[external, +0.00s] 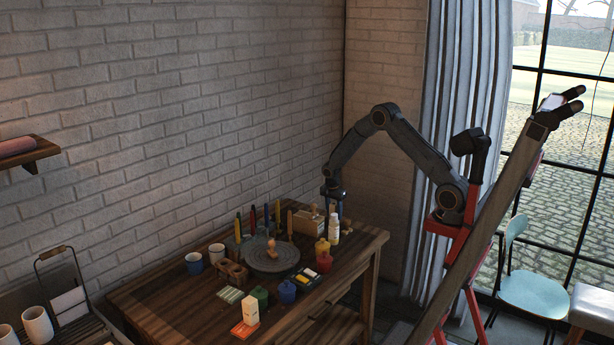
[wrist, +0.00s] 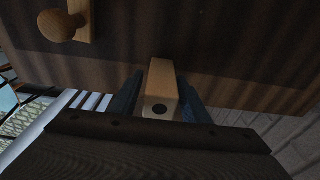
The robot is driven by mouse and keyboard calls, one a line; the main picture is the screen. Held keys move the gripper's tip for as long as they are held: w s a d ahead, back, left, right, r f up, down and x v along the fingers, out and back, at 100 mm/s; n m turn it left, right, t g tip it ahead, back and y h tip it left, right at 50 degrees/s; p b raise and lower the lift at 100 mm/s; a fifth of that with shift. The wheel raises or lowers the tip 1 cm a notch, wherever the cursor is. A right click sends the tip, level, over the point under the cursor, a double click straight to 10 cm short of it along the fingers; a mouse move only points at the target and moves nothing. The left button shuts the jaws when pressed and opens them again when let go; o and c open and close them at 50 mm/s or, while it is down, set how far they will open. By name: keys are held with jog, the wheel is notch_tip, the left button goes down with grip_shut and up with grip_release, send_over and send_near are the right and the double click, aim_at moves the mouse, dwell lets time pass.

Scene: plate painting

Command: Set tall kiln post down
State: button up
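A pale tan square post with a dark round hole in its near end, which looks like the tall kiln post (wrist: 163,82), is between the two dark fingers of my gripper (wrist: 161,92) in the wrist view. The fingers lie along both its sides and appear shut on it. Its far end points toward the dark wooden surface; I cannot tell whether it touches. In the external view my gripper (external: 334,203) points down over the far right part of the wooden table (external: 355,262).
A round turntable (external: 270,254), colored pots (external: 287,291), blue cup (external: 194,263) and a cream block (external: 250,309) crowd the table. A wooden knob (wrist: 57,26) shows in the wrist view.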

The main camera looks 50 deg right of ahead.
jog(key=shift+r, duration=0.1)
jog(key=r+b, duration=0.1)
jog(key=r, duration=0.2)
jog(key=a+r+b, duration=0.1)
jog(key=r, duration=0.3)
jog(key=r+b, duration=0.1)
jog(key=r, duration=0.3)
jog(key=shift+a, duration=0.35)
jog(key=shift+r, duration=0.3)
jog(key=shift+s+a+r, duration=0.15)
jog(key=shift+s+r, duration=0.05)
jog(key=shift+s, duration=0.05)
jog(key=s+a+n+y, duration=0.1)
jog(key=s+a+n, duration=0.3)
jog(key=s+n, duration=0.5)
jog(key=s+a+f+n, duration=0.1)
jog(key=s+a+n, duration=0.4)
jog(key=s, duration=1.4)
jog(key=n, duration=0.4)
jog(key=shift+s+f+t+y, duration=0.15)
jog(key=shift+s+t+y, duration=0.15)
jog(key=shift+t+y, duration=0.1)
